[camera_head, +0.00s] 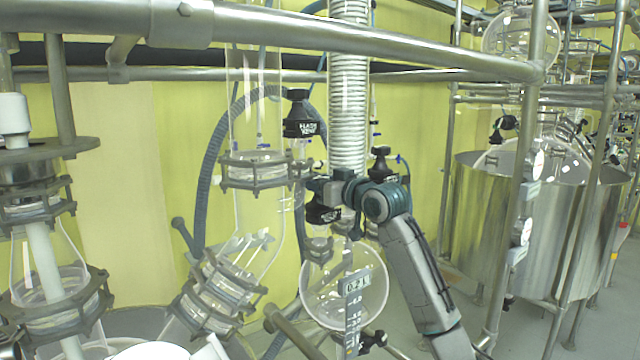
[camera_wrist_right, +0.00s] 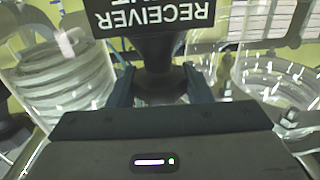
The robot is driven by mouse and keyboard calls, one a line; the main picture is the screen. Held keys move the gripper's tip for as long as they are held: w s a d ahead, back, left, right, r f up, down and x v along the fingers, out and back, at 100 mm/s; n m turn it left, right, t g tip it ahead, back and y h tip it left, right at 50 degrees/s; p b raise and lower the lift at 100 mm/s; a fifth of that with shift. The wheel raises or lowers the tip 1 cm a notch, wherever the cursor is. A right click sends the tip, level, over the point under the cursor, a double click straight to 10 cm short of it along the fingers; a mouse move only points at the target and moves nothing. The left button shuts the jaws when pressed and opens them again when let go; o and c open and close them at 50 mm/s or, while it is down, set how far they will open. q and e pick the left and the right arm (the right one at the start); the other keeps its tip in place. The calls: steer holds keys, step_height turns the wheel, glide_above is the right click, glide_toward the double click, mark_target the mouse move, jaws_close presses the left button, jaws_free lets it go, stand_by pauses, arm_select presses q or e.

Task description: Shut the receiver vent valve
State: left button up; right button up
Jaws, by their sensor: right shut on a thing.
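The receiver vent valve shows in the right wrist view as a black knob (camera_wrist_right: 156,52) under a dark tag with upside-down white lettering reading "RECEIVER" (camera_wrist_right: 150,17). In the head view a black labelled valve (camera_head: 322,214) sits at my right gripper (camera_head: 322,190), beside the coiled column. My right gripper is shut on the black knob, with a blue finger on each side of it in the wrist view (camera_wrist_right: 160,88). The valve's far side and stem are partly hidden. My left gripper is not in view.
Another black labelled valve (camera_head: 300,118) is above and to the left, and a black knob (camera_head: 381,163) is close on the right. A glass receiver flask (camera_head: 330,290) hangs below. A thick steel rail (camera_head: 350,38) crosses above. Glass and clamps (camera_head: 215,290) crowd the left.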

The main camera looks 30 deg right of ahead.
steer(key=m+h, duration=0.2)
steer(key=h, duration=0.1)
steer(key=m+h, duration=0.2)
steer(key=h, duration=0.1)
steer(key=shift+a+f+h, duration=0.1)
steer(key=shift+a+h, duration=0.05)
steer(key=shift+h, duration=0.15)
steer(key=shift+m+g+h, duration=0.65)
steer(key=shift+m+h, duration=0.4)
steer(key=shift+h, duration=0.4)
steer(key=shift+m+g+h, duration=0.65)
steer(key=shift+m+h, duration=0.4)
steer(key=shift+h, duration=0.4)
steer(key=o, duration=0.8)
steer(key=shift+c, duration=0.2)
steer(key=n+y, duration=0.1)
steer(key=y, duration=0.1)
steer(key=n+t+y, duration=0.2)
steer(key=y, duration=0.1)
steer(key=shift+s+d+n+y, duration=0.1)
steer(key=shift+d+n+y, duration=0.2)
steer(key=shift+n, duration=0.1)
steer(key=shift+a+n+t+y, duration=0.15)
steer(key=shift+n+y, duration=1)
steer(key=shift+y, duration=0.65)
steer(key=shift+d+n+t+y, duration=0.15)
steer(key=shift+n+y, duration=1)
steer(key=shift+y, duration=0.65)
